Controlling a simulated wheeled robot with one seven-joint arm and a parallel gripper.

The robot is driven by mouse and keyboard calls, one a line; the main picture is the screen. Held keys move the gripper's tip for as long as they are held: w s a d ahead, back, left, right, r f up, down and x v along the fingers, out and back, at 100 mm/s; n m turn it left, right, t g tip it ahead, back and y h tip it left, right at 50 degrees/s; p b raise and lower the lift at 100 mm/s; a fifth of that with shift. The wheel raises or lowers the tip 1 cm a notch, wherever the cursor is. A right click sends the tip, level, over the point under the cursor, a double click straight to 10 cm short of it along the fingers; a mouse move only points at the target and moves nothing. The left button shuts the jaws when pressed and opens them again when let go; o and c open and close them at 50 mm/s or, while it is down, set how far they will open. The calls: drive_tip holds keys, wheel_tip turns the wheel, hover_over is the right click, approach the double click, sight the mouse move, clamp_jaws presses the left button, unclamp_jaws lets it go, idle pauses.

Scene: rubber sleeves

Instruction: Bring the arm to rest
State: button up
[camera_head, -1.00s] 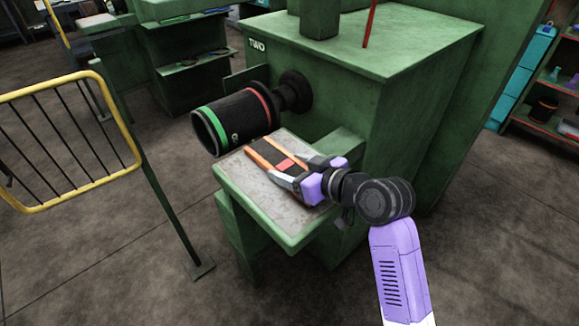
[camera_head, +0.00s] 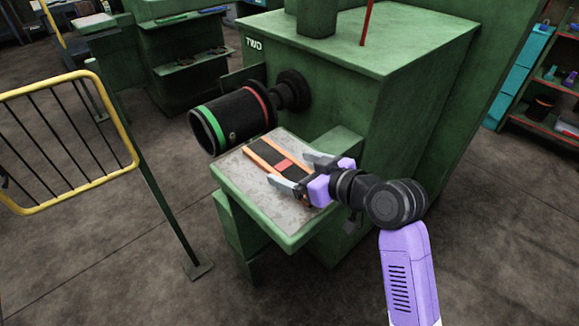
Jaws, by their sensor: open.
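My gripper (camera_head: 294,168) is at the end of my purple and black arm, over the right part of the grey-topped shelf of the green machine. Its two grey fingers are spread apart and point left. A flat black piece with orange edges and a red patch (camera_head: 268,157) lies on the shelf just left of the fingers. Its right end lies between or under the fingertips; I cannot tell if they touch it.
The green machine (camera_head: 420,95) marked TWO stands behind the shelf (camera_head: 240,197). A black cylinder (camera_head: 230,122) with green and red bands juts out above the shelf's left side. A yellow-framed gate (camera_head: 128,125) stands at left. Open floor (camera_head: 110,270) lies in front.

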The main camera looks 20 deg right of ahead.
drive_tip(key=v, duration=0.5)
drive_tip(key=shift+s+d+r, duration=0.1)
drive_tip(key=shift+s, duration=0.15)
drive_tip(key=shift+w+d+r, duration=0.15)
drive_tip(key=shift+w+r, duration=0.05)
drive_tip(key=shift+r, duration=0.15)
drive_tip(key=s+d+r+m+t+h, duration=0.1)
drive_tip(key=s+d+m+t+h, duration=0.1)
drive_tip(key=d+m+t+h, duration=0.1)
drive_tip(key=s+d+r+m+t+h, duration=0.1)
drive_tip(key=m+h, duration=0.1)
drive_tip(key=shift+d+r+t, duration=0.3)
drive_tip(key=shift+d, duration=0.05)
drive_tip(key=s+a+f+g, duration=0.1)
drive_tip(key=s+a+f, duration=0.2)
drive_tip(key=s, duration=0.8)
drive_tip(key=s+a+f+n+g, duration=0.1)
drive_tip(key=s+f, duration=0.3)
drive_tip(key=s, duration=0.6)
drive_tip(key=s+a+f, duration=0.3)
drive_tip(key=s+a, duration=0.1)
drive_tip(key=s, duration=0.7)
drive_tip(key=shift+s+a+f+g+y, duration=0.3)
drive_tip(key=shift+f+g+y, duration=0.05)
drive_tip(key=shift+g+y, duration=0.05)
drive_tip(key=shift+c, duration=0.2)
